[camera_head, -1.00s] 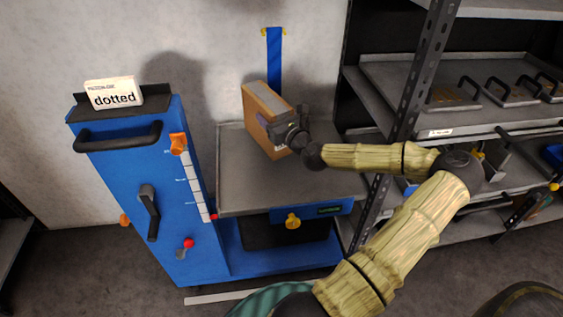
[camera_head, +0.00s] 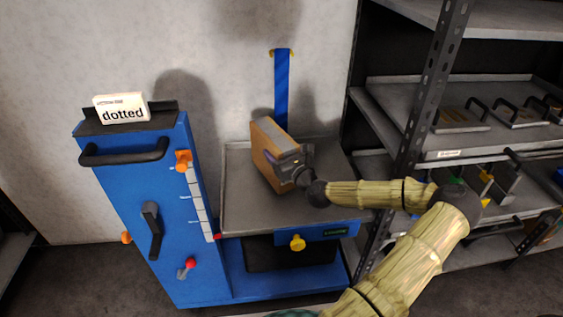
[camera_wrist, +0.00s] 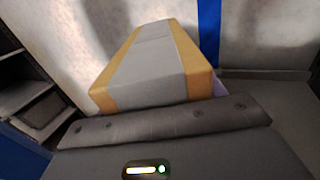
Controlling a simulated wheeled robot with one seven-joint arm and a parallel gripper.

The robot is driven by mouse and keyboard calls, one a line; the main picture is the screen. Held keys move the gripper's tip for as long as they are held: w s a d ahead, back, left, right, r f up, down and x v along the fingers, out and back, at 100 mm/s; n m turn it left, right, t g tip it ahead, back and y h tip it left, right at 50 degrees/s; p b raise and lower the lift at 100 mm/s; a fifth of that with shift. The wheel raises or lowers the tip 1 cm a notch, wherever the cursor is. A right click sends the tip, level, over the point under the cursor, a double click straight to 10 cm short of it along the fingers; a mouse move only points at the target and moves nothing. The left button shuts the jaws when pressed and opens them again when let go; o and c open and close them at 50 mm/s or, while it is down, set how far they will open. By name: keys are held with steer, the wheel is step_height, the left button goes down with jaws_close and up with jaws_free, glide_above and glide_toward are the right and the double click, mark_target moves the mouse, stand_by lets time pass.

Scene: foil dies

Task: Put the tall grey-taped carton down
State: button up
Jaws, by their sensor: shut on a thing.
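The tall carton (camera_head: 266,160) is brown with a grey tape band along its top and upper side. My gripper (camera_head: 290,163) is shut on its right side in the head view. The carton is slightly tilted over the grey metal tray top (camera_head: 240,205) of the blue machine; I cannot tell whether its bottom touches the tray. In the wrist view the carton's grey-taped face (camera_wrist: 155,60) with orange-brown edges fills the middle, beyond the dark gripper body (camera_wrist: 160,130). The fingertips are mostly hidden.
A blue cabinet (camera_head: 150,220) with handles and a "dotted" card (camera_head: 121,108) stands left of the tray. A metal shelf rack (camera_head: 425,110) with dies stands close on the right. A blue strip (camera_head: 282,85) hangs on the wall behind. The tray around the carton is clear.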

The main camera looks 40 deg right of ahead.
steer(key=shift+f+b, duration=0.55)
steer(key=shift+f, duration=1.4)
steer(key=o, duration=1.4)
steer(key=s, duration=0.4)
steer(key=s+a+p, duration=0.1)
steer(key=s, duration=0.3)
steer(key=s+a, duration=0.1)
steer(key=s, duration=0.3)
steer(key=shift+p, duration=0.3)
